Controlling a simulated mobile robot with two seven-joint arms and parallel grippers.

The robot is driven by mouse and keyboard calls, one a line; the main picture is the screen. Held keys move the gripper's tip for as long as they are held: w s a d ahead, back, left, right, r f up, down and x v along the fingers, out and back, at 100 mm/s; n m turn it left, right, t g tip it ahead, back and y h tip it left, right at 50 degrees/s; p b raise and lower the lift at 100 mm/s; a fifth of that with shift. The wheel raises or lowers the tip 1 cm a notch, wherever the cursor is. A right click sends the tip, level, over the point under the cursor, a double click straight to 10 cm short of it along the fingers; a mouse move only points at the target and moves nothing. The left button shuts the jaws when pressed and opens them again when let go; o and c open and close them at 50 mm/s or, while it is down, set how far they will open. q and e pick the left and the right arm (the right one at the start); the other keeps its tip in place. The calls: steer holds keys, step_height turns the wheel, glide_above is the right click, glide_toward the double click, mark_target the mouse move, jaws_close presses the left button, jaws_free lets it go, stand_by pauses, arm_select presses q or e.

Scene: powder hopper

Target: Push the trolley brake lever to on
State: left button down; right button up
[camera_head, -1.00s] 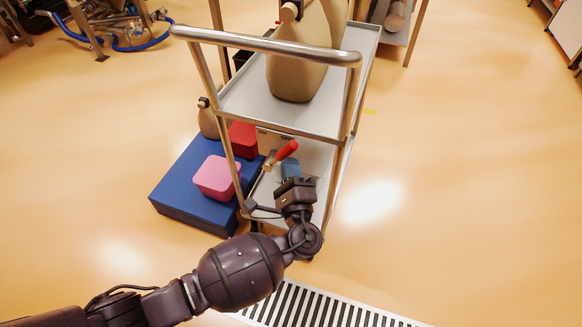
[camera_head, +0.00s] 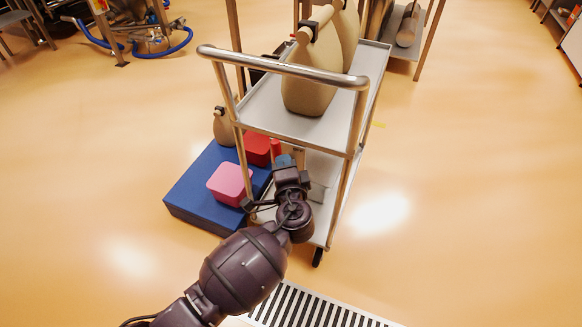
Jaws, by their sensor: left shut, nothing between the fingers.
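The metal trolley (camera_head: 347,140) stands in the middle of the head view, with two shelves and a tubular push handle (camera_head: 285,68). The brake lever's red grip (camera_head: 276,148) shows low at the trolley's near end, looking nearly upright. Its shaft is mostly hidden behind my left gripper (camera_head: 287,174). The left gripper is shut and empty, at the near end of the lower shelf, just below the red grip in the picture. I cannot tell whether it touches the lever. My right gripper is out of view.
Tan jugs (camera_head: 312,85) stand on the top shelf. A floor grate (camera_head: 310,308) lies in front. The floor to the right is clear.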

arm_select(q)
steer(key=n, duration=0.1)
steer(key=a+g+p, duration=0.1)
steer(key=a+r+n+h, duration=0.1)
steer(key=shift+w+a+n+g, duration=0.15)
steer(key=shift+w+n+g, duration=0.15)
steer(key=shift+w, duration=0.1)
steer(key=shift+w+a+f+n+h+p, duration=0.25)
steer(key=shift+a+f+p, duration=0.2)
steer(key=shift+a+p, duration=0.25)
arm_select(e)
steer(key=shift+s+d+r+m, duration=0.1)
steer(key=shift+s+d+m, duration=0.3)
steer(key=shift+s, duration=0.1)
arm_select(q)
steer(key=shift+a, duration=0.1)
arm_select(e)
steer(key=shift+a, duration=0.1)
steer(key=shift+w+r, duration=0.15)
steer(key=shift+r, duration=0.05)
